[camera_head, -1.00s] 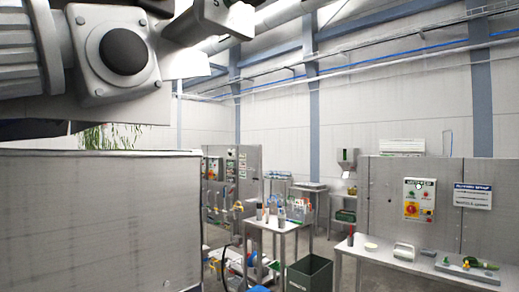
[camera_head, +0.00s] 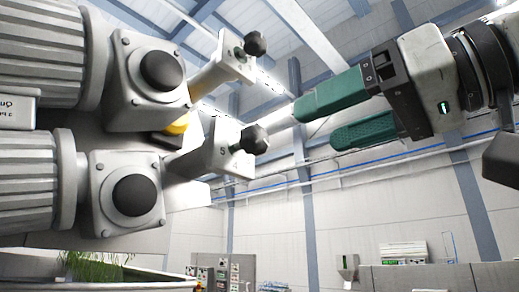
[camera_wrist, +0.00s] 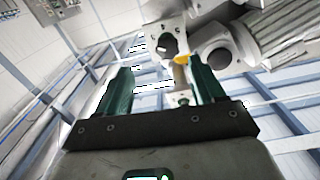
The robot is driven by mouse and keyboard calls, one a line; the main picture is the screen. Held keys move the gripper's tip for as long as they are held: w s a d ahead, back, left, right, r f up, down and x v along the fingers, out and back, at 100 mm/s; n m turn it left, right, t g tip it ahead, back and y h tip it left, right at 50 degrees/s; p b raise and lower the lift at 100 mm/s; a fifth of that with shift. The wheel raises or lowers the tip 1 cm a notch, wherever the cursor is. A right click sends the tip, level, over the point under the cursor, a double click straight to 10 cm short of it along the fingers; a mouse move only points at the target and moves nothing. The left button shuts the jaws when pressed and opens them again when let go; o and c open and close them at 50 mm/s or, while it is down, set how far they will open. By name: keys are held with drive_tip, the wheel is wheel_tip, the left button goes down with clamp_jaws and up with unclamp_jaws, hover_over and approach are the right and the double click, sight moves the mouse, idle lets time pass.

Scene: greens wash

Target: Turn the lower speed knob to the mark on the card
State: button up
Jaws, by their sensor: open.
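The lower speed knob (camera_head: 254,139) is a black knob on the end of a pale grey box (camera_head: 212,157) below a matching unit. My gripper (camera_head: 318,122) has two green fingers, spread apart and empty. It is to the right of the lower knob in the head view, its tips pointing left toward it with a gap showing between. In the wrist view my gripper (camera_wrist: 160,78) is also open, with pale housings beyond the fingers; which knob is there I cannot tell.
The upper knob (camera_head: 255,43) sits close above the lower one. Two ribbed grey motors (camera_head: 40,50) with round black caps fill the left. A metal tank with greens (camera_head: 92,266) is below. Open room lies below my gripper, with control panels (camera_head: 215,275) far behind.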

sight(261, 140)
drive_tip(key=p+x, duration=0.1)
drive_tip(key=x, duration=0.2)
drive_tip(key=p+x, duration=0.1)
drive_tip(key=x, duration=0.3)
drive_tip(key=s+p+x, duration=0.1)
drive_tip(key=p+x, duration=0.1)
drive_tip(key=x, duration=0.1)
drive_tip(key=shift+w+a+r, duration=0.25)
drive_tip(key=shift+a+r, duration=0.1)
drive_tip(key=shift+a, duration=0.2)
drive_tip(key=shift+c, duration=0.5)
drive_tip(key=c, duration=0.9)
